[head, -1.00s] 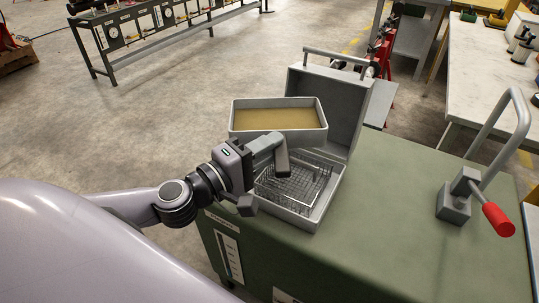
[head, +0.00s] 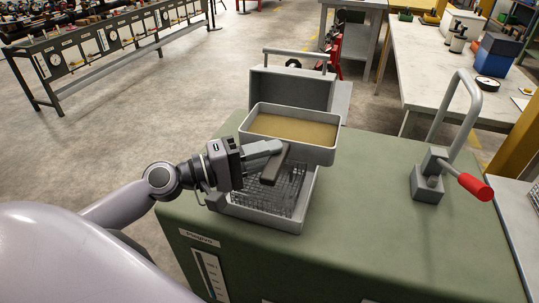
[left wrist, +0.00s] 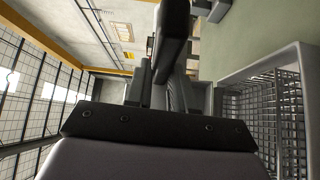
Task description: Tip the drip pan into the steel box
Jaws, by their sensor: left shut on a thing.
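The drip pan (head: 293,129) is a grey rectangular tray holding a flat brownish-yellow liquid in the head view. It looks about level, above the back part of the steel box (head: 262,222). My left gripper (head: 277,150) is shut on the pan's dark handle (head: 281,168), which also shows in the left wrist view (left wrist: 172,38). The box stands on the green cabinet with its lid (head: 292,88) raised behind the pan. A wire basket (head: 272,192) sits inside the box. The pan hides the back of the box. My right gripper is out of view.
A grey lever with a red grip (head: 474,187) stands on the green cabinet top (head: 365,215) to the right. The top between box and lever is clear. A pale workbench (head: 440,60) with several items stands behind; a gauge rack (head: 110,45) is far left.

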